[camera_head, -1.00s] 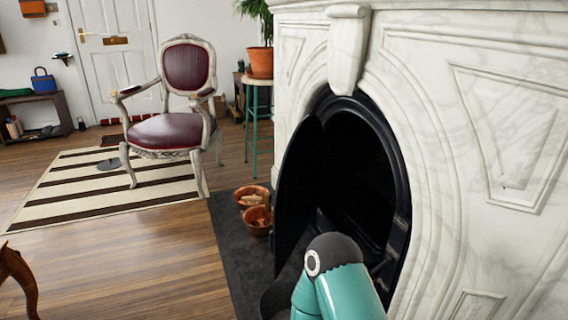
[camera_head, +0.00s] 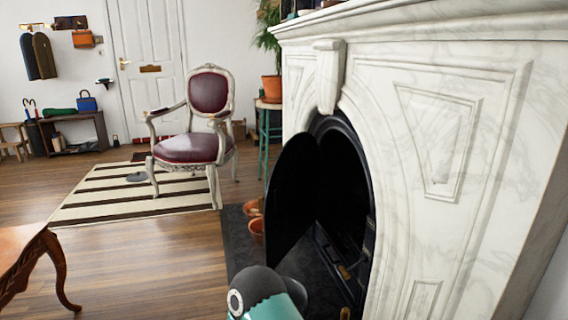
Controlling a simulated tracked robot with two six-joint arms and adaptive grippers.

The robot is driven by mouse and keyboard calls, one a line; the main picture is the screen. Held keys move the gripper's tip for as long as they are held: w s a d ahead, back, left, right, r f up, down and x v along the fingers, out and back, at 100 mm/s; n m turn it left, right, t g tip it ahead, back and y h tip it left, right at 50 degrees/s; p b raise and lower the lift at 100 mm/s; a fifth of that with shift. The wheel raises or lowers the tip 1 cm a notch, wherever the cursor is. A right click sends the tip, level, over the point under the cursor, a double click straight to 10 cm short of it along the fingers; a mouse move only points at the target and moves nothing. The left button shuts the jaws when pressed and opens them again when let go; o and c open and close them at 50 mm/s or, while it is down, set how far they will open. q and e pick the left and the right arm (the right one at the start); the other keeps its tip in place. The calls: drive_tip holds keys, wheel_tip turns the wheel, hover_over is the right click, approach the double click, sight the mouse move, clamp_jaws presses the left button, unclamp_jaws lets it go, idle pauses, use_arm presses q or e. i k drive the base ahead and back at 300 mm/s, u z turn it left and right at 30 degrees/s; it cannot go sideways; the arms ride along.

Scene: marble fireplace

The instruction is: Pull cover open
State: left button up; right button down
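The black fireplace cover (camera_head: 292,200) is a dark panel with a rounded top. It stands swung out from the arched opening (camera_head: 345,190) of the marble fireplace, and the dark inside shows to its right. One of my arms, teal with a dark joint (camera_head: 262,284), shows at the bottom centre, in front of the cover's lower part. No gripper fingers are in view, so I cannot see whether anything touches the cover.
The white marble surround (camera_head: 440,130) fills the right side. A dark hearth slab with terracotta pots (camera_head: 256,228) lies left of the cover. A wooden table (camera_head: 28,258) is at the left edge, an armchair (camera_head: 192,145) stands on a striped rug (camera_head: 90,205), and wooden floor lies between.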

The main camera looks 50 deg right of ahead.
sight(296, 173)
drive_tip(key=z, duration=0.25)
drive_tip(key=i, duration=1.35)
drive_tip(key=z, duration=0.75)
drive_tip(key=i, duration=0.5)
drive_tip(key=z, duration=0.3)
drive_tip(key=k, duration=0.9)
drive_tip(key=z, duration=0.15)
drive_tip(key=i, duration=0.9)
drive_tip(key=u, duration=0.05)
